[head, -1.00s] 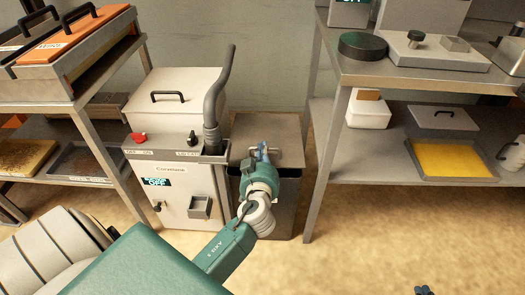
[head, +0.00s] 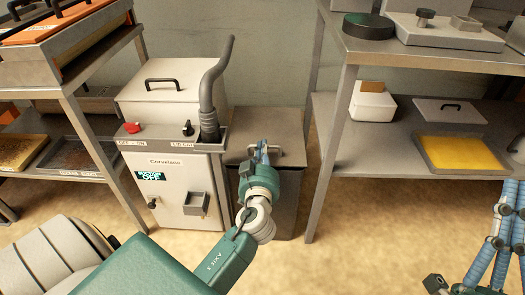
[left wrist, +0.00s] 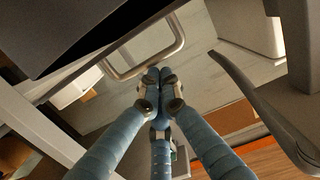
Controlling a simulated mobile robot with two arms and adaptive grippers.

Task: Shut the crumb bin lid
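The crumb bin (head: 285,205) is the grey box right of the white cabinet in the head view. Its flat grey lid (head: 246,125) looks level or nearly so; I cannot tell whether it is fully seated. My left gripper (head: 263,150) is at the lid's front, over the metal handle (head: 293,154). In the left wrist view, the left fingertips (left wrist: 158,78) are together beside the looped handle (left wrist: 135,73); no bar shows clearly between them.
The white cabinet (head: 168,200) with a thick grey hose (head: 208,90) stands directly left of the bin. A metal shelf (head: 343,130) stands to the right, holding a yellow tray (head: 460,155). Another rack (head: 100,135) is at the left. The floor in front is clear.

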